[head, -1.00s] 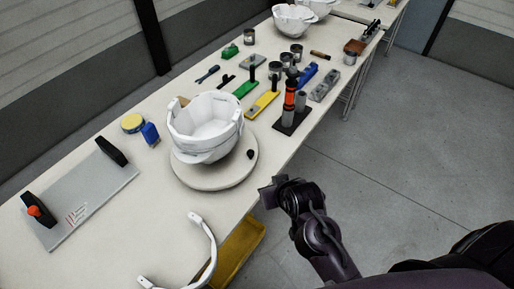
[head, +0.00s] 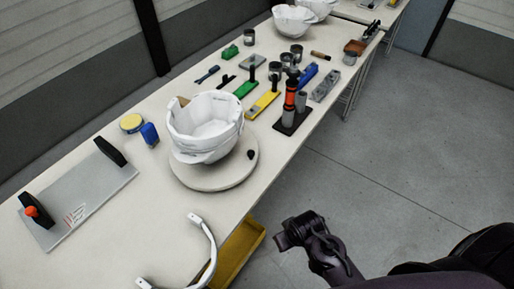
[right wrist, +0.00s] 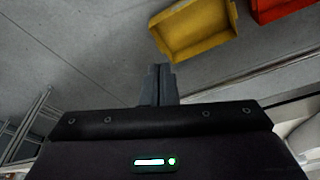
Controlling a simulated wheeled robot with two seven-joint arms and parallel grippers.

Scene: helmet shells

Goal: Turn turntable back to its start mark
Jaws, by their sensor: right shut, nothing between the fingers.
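The round pale turntable (head: 240,175) lies on the table near its front edge. A white helmet shell (head: 205,128) sits on it, hiding much of the disc. A small dark knob (head: 250,154) stands on the turntable's right side. I cannot make out a start mark. My right gripper (head: 281,237) is off the table's front edge, over the floor, below and right of the turntable and apart from it. In the right wrist view its fingers (right wrist: 159,72) are together and empty. My left gripper is not in view.
A yellow bin (head: 240,250) hangs below the edge. A stand with an orange-banded tool (head: 290,105) and several small tools lie beyond the turntable.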

